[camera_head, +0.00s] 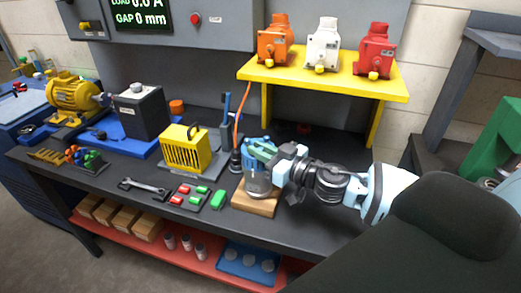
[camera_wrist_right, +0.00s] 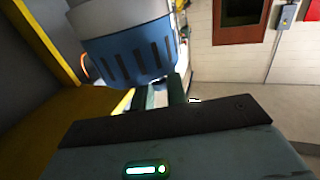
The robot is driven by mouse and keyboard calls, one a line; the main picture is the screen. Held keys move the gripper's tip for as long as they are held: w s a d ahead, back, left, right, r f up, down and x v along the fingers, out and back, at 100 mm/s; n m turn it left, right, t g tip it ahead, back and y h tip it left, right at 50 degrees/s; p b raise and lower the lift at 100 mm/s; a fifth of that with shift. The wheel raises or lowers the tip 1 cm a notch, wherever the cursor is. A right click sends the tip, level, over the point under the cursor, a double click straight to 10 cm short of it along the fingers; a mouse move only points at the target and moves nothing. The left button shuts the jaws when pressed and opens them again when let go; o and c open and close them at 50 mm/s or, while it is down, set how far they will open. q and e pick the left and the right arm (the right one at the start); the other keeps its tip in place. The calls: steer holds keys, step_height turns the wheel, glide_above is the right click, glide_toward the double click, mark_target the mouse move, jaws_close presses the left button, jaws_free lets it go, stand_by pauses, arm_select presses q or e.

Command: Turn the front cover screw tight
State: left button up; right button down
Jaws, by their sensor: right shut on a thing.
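A motor with a grey body (camera_head: 258,181) stands upright on a wooden block at the front middle of the bench. Its slotted blue cover (camera_wrist_right: 137,50) fills the upper part of the right wrist view. The fingers (camera_wrist_right: 160,98) are shut at the blue cover's edge. The front cover screw itself is hidden at the fingertips; I take it to be what they hold. My left gripper is not in view.
A yellow slotted box (camera_head: 186,150), a wrench (camera_head: 145,187) and red and green parts lie left of the motor. A yellow shelf (camera_head: 320,82) with orange, white and red tagged motors stands behind. A thin upright tool stands close behind the motor.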

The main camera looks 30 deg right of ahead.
steer(key=m+h, duration=0.2)
steer(key=h, duration=0.2)
steer(key=m+t+h, duration=0.1)
steer(key=m+h, duration=0.2)
steer(key=h, duration=0.1)
steer(key=shift+m+g+h, duration=0.4)
steer(key=shift+m+h, duration=0.9)
steer(key=shift+h, duration=0.6)
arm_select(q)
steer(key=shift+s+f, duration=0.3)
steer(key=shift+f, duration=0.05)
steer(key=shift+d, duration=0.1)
arm_select(e)
steer(key=shift+r+m+h, duration=0.1)
steer(key=shift+m+h, duration=0.2)
steer(key=shift+h, duration=0.1)
steer(key=c, duration=1.5)
jaws_free()
steer(key=shift+o, duration=0.2)
